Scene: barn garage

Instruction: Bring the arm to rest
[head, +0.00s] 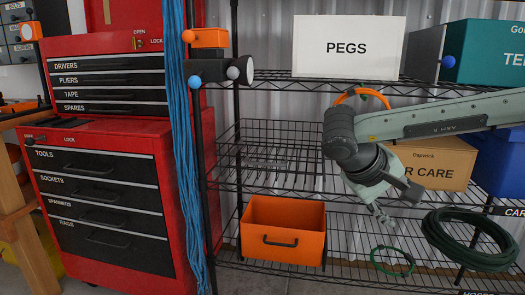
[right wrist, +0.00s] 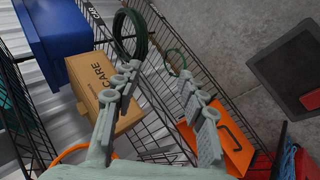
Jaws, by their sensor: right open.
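My right arm (head: 430,118) reaches in from the right, in front of the wire shelving, bent downward at the wrist. My right gripper (head: 397,204) hangs in front of the Car Care box, open and empty. In the right wrist view its two fingers (right wrist: 158,78) stand apart with nothing between them. Beyond the fingers I see shelf wires, a dark green coil and an orange bin. My left arm and gripper are not in view.
The wire shelf (head: 300,190) holds a Car Care box (head: 440,160), blue bin (head: 500,165), orange bin (head: 283,232), green hose coil (head: 470,238) and small green ring (head: 375,262). A PEGS box (head: 348,62) stands above. A red tool cabinet (head: 180,225) is left.

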